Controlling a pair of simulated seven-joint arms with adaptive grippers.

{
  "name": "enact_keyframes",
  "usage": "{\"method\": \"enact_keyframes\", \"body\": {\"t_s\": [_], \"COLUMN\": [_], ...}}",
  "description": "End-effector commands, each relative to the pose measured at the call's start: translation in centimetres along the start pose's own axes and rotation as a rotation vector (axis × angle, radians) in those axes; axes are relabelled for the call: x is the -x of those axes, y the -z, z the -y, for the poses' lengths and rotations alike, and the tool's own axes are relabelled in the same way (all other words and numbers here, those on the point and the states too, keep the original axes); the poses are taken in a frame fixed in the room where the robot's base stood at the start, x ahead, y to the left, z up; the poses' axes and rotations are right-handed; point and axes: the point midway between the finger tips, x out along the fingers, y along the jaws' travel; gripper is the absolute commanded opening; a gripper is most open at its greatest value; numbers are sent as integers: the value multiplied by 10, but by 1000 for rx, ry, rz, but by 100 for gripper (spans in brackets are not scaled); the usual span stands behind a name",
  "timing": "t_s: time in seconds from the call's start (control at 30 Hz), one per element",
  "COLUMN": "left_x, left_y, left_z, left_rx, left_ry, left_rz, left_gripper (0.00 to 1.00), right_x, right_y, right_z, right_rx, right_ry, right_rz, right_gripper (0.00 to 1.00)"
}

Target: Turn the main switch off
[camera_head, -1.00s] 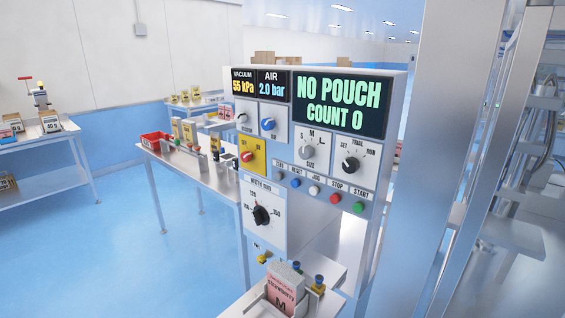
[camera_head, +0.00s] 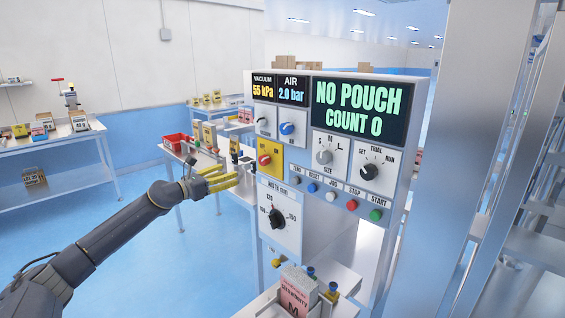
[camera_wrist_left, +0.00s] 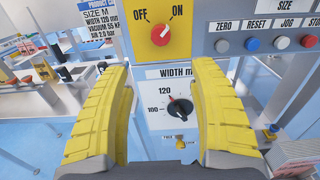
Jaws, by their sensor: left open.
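The main switch is a red knob (camera_head: 265,160) on a yellow plate (camera_head: 270,148) at the left of the grey control panel. In the left wrist view the red knob (camera_wrist_left: 160,35) sits below the words OFF and ON, and its white mark points up and right toward ON. My left gripper (camera_head: 222,179), with yellow fingers, is left of the panel in the head view, apart from the switch. In the left wrist view its fingers (camera_wrist_left: 165,95) are wide apart and empty, with the knob beyond and above them. My right gripper does not show.
The width dial (camera_head: 277,218) is below the switch. A row of small buttons, including a red stop button (camera_head: 351,204), lies to the right. A display (camera_head: 360,108) reads NO POUCH, COUNT 0. A pouch (camera_head: 297,292) stands below the panel. A side table (camera_head: 180,156) stands behind my left gripper.

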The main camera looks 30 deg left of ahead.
Motion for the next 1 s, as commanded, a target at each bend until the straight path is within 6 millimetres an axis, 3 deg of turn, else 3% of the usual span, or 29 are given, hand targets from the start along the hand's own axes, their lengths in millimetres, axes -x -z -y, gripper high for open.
{"method": "enact_keyframes", "body": {"t_s": [0.37, 1.0], "left_x": [-26, -111], "left_y": [-4, -3], "left_z": [1, 1], "left_rx": [-9, -5], "left_ry": [3, 2], "left_rz": [3, 3], "left_gripper": [61, 61], "right_x": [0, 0], "right_y": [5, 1], "right_z": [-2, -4], "right_rx": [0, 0], "right_ry": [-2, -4], "right_rz": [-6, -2], "right_gripper": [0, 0]}}
